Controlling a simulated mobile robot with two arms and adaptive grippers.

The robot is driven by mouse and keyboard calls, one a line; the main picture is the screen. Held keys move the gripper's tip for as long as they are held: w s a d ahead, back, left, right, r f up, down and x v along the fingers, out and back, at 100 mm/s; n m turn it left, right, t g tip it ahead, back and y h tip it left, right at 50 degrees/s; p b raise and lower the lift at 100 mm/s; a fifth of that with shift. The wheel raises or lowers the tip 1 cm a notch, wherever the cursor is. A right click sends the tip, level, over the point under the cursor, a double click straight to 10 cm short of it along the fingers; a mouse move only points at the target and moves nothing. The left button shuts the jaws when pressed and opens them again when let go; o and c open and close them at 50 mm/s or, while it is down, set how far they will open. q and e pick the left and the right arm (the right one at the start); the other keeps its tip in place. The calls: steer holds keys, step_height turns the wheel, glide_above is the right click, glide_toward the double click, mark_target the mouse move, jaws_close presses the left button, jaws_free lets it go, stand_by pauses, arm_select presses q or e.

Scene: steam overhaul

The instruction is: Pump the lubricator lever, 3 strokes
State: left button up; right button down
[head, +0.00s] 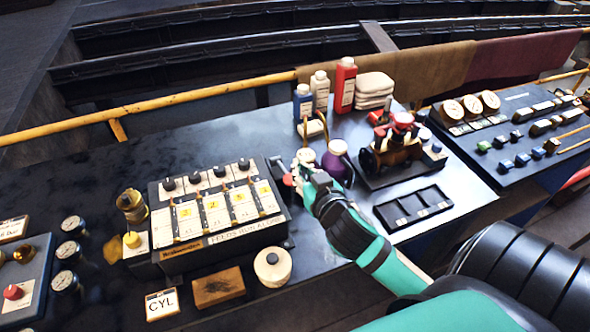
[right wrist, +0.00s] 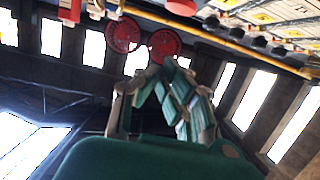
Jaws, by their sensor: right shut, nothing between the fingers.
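The lubricator (head: 215,222) is a dark box with several numbered sight panels and black knobs along its top, left of centre in the head view. At its right end is a short lever with a red knob (head: 288,180). My right gripper (head: 300,172) is shut and empty, just right of the red knob; I cannot tell whether they touch. Its fingers partly hide the lever's surroundings. In the right wrist view the closed fingers (right wrist: 168,82) show at the centre, with nothing between them. My left gripper is not in view.
A purple-and-white can (head: 337,160) stands close behind my right gripper. Bottles (head: 345,85), a brass valve on a dark base (head: 395,150) and a black tray (head: 413,208) are further right. A round tin (head: 272,267) and wooden block (head: 218,287) lie in front of the lubricator.

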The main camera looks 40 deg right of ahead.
mark_target(283, 172)
steer(key=w+f, duration=0.2)
steer(key=w+d+f+p, duration=0.1)
steer(key=w+f, duration=0.1)
steer(key=shift+w+f+p, duration=0.1)
steer(key=shift+w+p, duration=0.2)
steer(key=shift+f, duration=0.5)
